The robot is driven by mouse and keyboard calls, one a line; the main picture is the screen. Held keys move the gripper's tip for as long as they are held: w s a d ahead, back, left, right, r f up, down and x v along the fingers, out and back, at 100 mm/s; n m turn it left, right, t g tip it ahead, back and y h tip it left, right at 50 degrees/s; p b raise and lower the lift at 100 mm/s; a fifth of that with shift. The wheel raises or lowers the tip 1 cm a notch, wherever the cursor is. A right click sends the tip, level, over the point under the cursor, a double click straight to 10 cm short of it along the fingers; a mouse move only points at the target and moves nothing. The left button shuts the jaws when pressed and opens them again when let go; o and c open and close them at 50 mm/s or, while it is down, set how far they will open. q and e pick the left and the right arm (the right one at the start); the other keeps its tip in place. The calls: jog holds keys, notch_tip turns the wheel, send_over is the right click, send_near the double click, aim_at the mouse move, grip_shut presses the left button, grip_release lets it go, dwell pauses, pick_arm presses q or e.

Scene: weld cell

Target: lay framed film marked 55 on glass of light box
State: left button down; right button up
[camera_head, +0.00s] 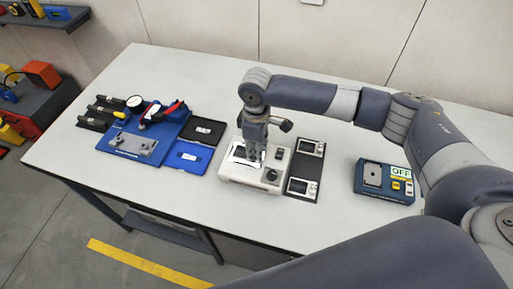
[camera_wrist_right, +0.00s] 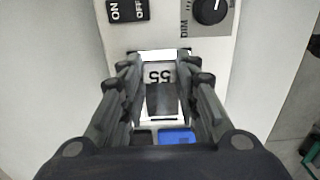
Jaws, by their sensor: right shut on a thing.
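The light box (camera_head: 252,181) is a whitish unit near the middle of the bench, with a lit white glass (camera_head: 237,153) on its left part. My right gripper (camera_head: 255,160) points down over the glass. In the right wrist view the right gripper (camera_wrist_right: 160,95) is shut on the framed film marked 55 (camera_wrist_right: 160,77), whose number reads upside down. A bright strip of glass (camera_wrist_right: 160,55) shows just beyond the film. I cannot tell whether the film touches the glass. The fingers hide most of the film in the head view. My left gripper is not in view.
A black tray (camera_head: 317,169) with two framed films lies right of the light box. A teal unit reading OFF (camera_head: 383,182) stands farther right. Left are a blue case (camera_head: 187,156), a black case (camera_head: 203,131) and a blue fixture plate (camera_head: 120,147). The bench front right is clear.

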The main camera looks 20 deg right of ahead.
jog(key=shift+p, duration=0.5)
jog(key=shift+f, duration=0.1)
jog(key=o, duration=1)
jog(key=shift+c, duration=0.2)
notch_tip(320, 180, up, 7)
jog(key=p, duration=0.8)
